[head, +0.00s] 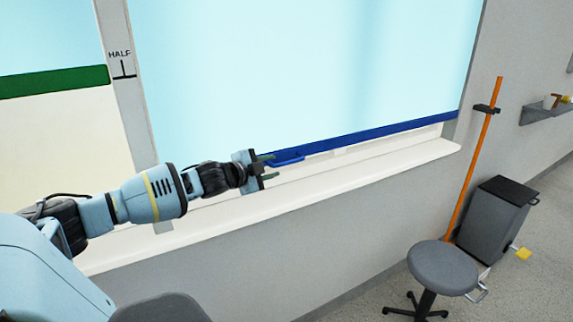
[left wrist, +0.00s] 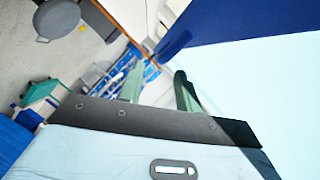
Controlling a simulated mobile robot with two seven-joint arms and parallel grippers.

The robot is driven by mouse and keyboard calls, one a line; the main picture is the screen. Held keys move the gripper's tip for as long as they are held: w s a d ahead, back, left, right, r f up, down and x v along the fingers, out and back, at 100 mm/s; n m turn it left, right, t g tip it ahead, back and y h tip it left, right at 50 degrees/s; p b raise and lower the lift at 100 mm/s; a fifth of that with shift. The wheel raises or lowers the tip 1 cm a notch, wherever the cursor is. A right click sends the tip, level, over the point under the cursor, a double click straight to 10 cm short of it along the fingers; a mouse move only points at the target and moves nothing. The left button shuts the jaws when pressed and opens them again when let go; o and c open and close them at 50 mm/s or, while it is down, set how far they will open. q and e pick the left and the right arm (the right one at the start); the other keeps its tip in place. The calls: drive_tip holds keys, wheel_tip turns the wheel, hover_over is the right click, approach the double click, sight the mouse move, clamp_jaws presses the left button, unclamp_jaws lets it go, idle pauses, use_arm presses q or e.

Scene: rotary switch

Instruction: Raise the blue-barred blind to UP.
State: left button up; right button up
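The blue bar (head: 370,135) runs along the bottom edge of a pale cyan blind panel (head: 300,60), low in the window just above the white sill. A blue handle (head: 288,157) sticks out near the bar's left part. My left gripper (head: 269,168) is open and empty beside the handle; its upper finger overlaps or nears the handle's left end, and contact cannot be told. In the left wrist view the two fingers (left wrist: 160,90) stand apart, with the blue bar (left wrist: 240,18) and handle (left wrist: 174,44) beyond the tips. My right gripper is out of view.
A green bar (head: 50,82) crosses the left window near a HALF mark (head: 121,58) on the post. The white sill (head: 390,160) juts out below the blind. A grey stool (head: 442,268), a grey bin (head: 493,225) and an orange pole (head: 473,165) stand at right.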

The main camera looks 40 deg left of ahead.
sight(281, 164)
use_arm(q)
drive_tip(key=shift+x, duration=3.45)
drive_tip(key=shift+c, duration=0.2)
clamp_jaws()
